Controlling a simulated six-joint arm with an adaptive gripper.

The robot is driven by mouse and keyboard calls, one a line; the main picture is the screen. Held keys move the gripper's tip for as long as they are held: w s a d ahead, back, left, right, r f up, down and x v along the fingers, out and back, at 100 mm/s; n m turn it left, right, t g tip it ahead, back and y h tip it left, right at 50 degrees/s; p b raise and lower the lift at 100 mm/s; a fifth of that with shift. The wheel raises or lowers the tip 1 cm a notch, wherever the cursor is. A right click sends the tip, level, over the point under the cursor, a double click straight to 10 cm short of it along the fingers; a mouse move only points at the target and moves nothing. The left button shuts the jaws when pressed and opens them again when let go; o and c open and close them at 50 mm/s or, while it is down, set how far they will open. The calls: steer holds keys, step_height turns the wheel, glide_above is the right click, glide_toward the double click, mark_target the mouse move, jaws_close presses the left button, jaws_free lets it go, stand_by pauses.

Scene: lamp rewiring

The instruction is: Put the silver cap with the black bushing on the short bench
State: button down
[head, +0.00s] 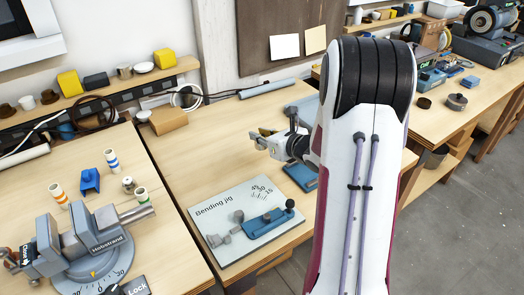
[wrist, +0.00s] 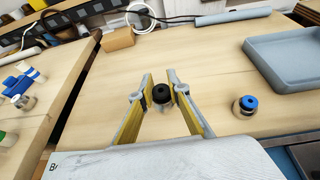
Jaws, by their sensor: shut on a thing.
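The silver cap with the black bushing (wrist: 162,95) is between the fingertips of my gripper (wrist: 160,98) in the wrist view. The black bushing faces up, and the fingers partly hide the silver body. My gripper is shut on it, over the middle bench (wrist: 205,65). I cannot tell whether the cap touches the wood. In the head view my gripper (head: 262,138) is over the same bench (head: 225,118), behind the bending jig board, and the cap is not clear there. A similar silver cap with a blue bushing (wrist: 246,106) stands to the right in the wrist view.
The bending jig board (head: 225,195) lies at the bench's front. A grey-blue tray (wrist: 290,60) is at right in the wrist view. A cardboard box (head: 167,121) and a cable are at the back. The left bench carries a vise (head: 85,240) and striped cylinders.

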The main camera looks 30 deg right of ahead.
steer(key=shift+f, duration=1.6)
steer(key=shift+f, duration=0.1)
steer(key=shift+f, duration=1.8)
steer(key=shift+f, duration=0.15)
steer(key=c, duration=1.9)
jaws_free()
steer(key=shift+s+r, duration=0.15)
steer(key=shift+r, duration=0.05)
steer(key=v, duration=1.1)
steer(key=shift+s+r, duration=0.2)
steer(key=shift+s, duration=0.1)
